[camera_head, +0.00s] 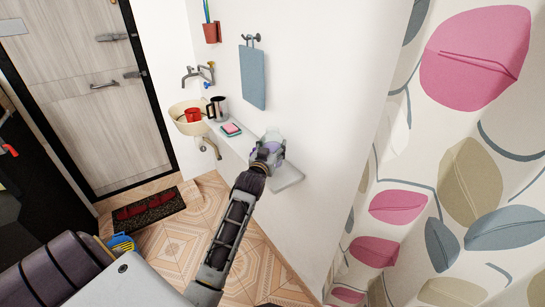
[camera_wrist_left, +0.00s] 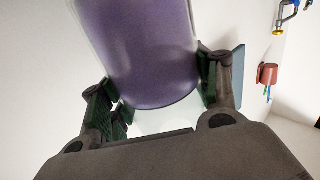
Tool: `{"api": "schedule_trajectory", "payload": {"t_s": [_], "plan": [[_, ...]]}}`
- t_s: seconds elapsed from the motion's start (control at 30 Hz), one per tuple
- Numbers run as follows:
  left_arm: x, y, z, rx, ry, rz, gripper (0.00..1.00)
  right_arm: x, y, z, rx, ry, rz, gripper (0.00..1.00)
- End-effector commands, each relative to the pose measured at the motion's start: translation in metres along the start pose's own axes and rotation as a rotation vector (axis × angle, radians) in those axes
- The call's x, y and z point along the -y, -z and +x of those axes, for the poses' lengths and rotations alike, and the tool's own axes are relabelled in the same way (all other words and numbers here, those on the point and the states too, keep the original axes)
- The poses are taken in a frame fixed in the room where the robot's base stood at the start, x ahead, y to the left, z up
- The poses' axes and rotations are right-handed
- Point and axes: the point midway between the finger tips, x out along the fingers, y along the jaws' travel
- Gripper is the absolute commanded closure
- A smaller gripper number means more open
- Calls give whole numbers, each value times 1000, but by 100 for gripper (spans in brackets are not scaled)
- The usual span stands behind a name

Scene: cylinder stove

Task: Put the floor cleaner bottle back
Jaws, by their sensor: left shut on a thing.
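The floor cleaner bottle (camera_wrist_left: 150,55) is purple with a clear outer edge and fills the upper middle of the left wrist view. My left gripper (camera_wrist_left: 155,105) has its fingers on either side of the bottle's lower end and is shut on it. In the head view the left gripper (camera_head: 268,156) is at the white wall shelf (camera_head: 288,178), near its right end. The bottle (camera_head: 273,140) shows there as a small pale purple shape, partly hidden by the gripper. I cannot tell whether the bottle touches the shelf. My right gripper is not in view.
On the shelf further left are a pink and green sponge (camera_head: 231,129) and a dark-handled mug (camera_head: 217,108). A basin (camera_head: 190,117) with a red cup (camera_head: 193,115) is beyond. A blue towel (camera_head: 252,77) hangs above. A patterned curtain (camera_head: 455,150) fills the right side.

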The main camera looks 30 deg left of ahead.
Motion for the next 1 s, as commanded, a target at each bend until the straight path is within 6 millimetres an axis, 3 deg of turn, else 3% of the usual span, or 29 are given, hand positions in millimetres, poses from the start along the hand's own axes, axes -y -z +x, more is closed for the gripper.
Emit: {"api": "schedule_trajectory", "payload": {"t_s": [0.43, 0.8, 1.0], "plan": [[0, -3, 0, -5, 0, 0, 72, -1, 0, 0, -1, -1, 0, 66], [0, -36, 1, -3, 0, 0, 72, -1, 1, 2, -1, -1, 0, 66], [0, -38, 1, -6, 0, 0, 72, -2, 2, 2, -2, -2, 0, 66]]}}
